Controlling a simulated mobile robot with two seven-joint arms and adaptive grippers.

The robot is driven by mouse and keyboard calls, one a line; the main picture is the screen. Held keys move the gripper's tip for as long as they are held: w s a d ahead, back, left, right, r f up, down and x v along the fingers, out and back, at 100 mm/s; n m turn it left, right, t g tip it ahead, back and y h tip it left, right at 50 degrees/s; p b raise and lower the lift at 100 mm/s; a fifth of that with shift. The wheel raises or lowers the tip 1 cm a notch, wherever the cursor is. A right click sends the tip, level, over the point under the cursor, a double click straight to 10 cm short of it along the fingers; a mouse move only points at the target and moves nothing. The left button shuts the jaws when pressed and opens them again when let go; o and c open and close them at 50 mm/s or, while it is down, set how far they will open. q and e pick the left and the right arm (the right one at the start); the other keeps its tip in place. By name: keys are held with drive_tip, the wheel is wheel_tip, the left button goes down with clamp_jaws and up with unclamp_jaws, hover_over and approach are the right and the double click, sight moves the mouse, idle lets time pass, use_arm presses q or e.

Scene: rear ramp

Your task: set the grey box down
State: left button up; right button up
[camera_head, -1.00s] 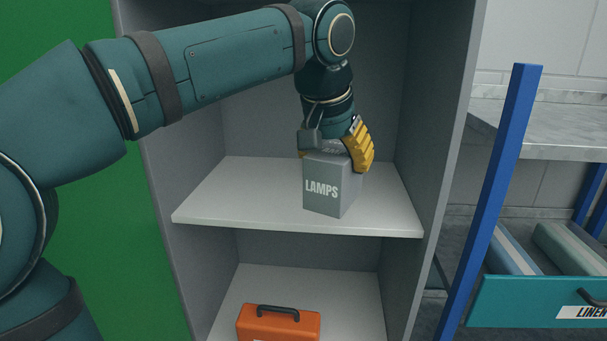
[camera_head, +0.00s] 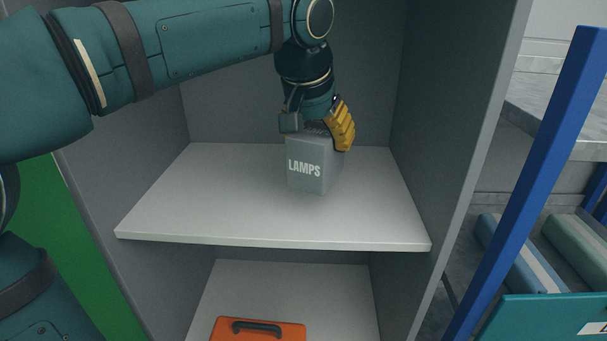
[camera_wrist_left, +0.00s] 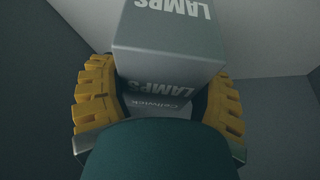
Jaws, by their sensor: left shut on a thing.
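The grey box (camera_head: 307,169), marked LAMPS, is upright at the upper shelf (camera_head: 210,215) of a grey cabinet. My left gripper (camera_head: 322,128) comes down on it from above, with its yellow fingers on either side of the box top. It is shut on the box. In the left wrist view the box (camera_wrist_left: 168,32) sits between the two yellow fingers of the gripper (camera_wrist_left: 158,95). Whether the box's underside touches the shelf or hangs just above it, I cannot tell. My right gripper is not in view.
The shelf around the box is clear, with cabinet walls on both sides. An orange case (camera_head: 258,331) with a dark handle lies on the lower shelf. At the right are a blue post (camera_head: 535,175) and a teal drawer (camera_head: 550,318) with rolled cloths.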

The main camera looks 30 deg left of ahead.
sight(317, 171)
use_arm(q)
drive_tip(key=shift+w+f+b, duration=0.1)
drive_tip(key=shift+f+b, duration=0.3)
drive_tip(key=shift+f, duration=2.85)
drive_tip(key=shift+f, duration=0.15)
drive_tip(key=o, duration=1.3)
drive_tip(key=shift+r, duration=0.25)
drive_tip(key=p+v, duration=0.1)
drive_tip(key=v, duration=1)
drive_tip(key=shift+s+r, duration=0.25)
drive_tip(key=shift+r, duration=0.1)
